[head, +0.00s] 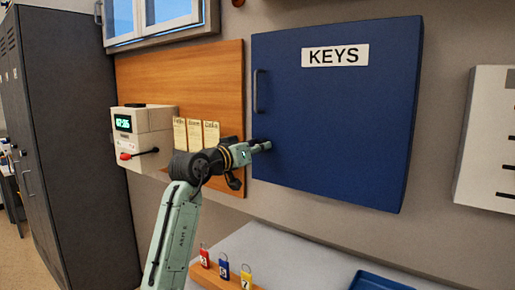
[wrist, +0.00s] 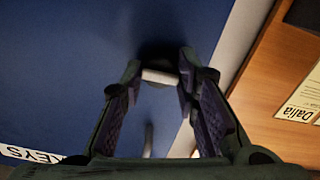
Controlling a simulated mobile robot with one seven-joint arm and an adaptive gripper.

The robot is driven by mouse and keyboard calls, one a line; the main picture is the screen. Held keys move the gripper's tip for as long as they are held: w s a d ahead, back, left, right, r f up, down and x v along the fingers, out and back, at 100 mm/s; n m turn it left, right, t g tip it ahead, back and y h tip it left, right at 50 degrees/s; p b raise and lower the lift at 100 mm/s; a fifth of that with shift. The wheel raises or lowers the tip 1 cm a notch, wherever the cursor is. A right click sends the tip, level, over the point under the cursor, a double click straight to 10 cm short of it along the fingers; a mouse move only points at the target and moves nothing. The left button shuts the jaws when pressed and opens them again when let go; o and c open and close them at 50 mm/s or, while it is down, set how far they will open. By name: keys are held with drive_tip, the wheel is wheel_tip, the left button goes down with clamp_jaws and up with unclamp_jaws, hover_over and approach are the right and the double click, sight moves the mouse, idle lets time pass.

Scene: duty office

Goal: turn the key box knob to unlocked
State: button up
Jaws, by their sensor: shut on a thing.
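The key box (head: 335,120) is a large blue cabinet on the wall with a white KEYS label (head: 335,55); its door looks closed. It also fills the left of the wrist view (wrist: 60,80). My gripper (head: 264,146) is at the lower left of the door, below the grey bar handle (head: 258,90). In the wrist view my gripper (wrist: 161,78) is shut on the pale grey knob (wrist: 159,76), with one fingertip on each side of it. The knob lies crosswise in that picture. In the head view the gripper hides the knob.
A wooden board (head: 200,75) with paper notes (head: 195,133) and a boxy device with a green display (head: 147,133) are left of the key box. Below are numbered key tags (head: 224,267) and a blue tray (head: 380,282). A white panel (head: 487,140) hangs at right.

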clamp_jaws()
drive_tip(key=shift+m+b, duration=2.25)
drive_tip(key=shift+m, duration=6.75)
drive_tip(key=o, duration=1)
unclamp_jaws()
